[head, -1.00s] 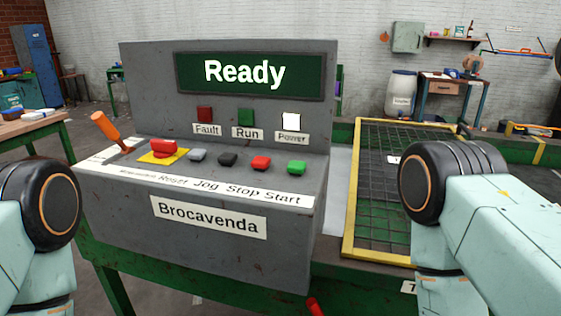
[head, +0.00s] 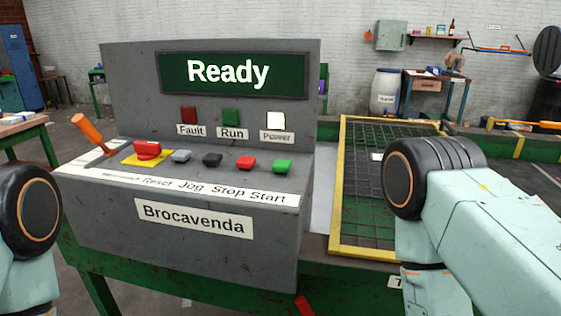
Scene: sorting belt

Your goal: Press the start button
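The green start button (head: 282,166) is at the right end of the button row on the grey control panel (head: 130,215), above the label "Start". To its left are the red stop button (head: 245,162), the black jog button (head: 212,160) and the grey reset button (head: 181,156). The display (head: 232,75) reads "Ready". Nothing touches the start button. My two arms show at the left and right edges of the head view, but both grippers are out of the picture.
A red emergency-stop knob (head: 147,149) on a yellow plate and an orange lever (head: 90,130) are at the panel's left. The white Power lamp (head: 276,119) is lit. A yellow-framed mesh guard (head: 336,200) lies right of the panel.

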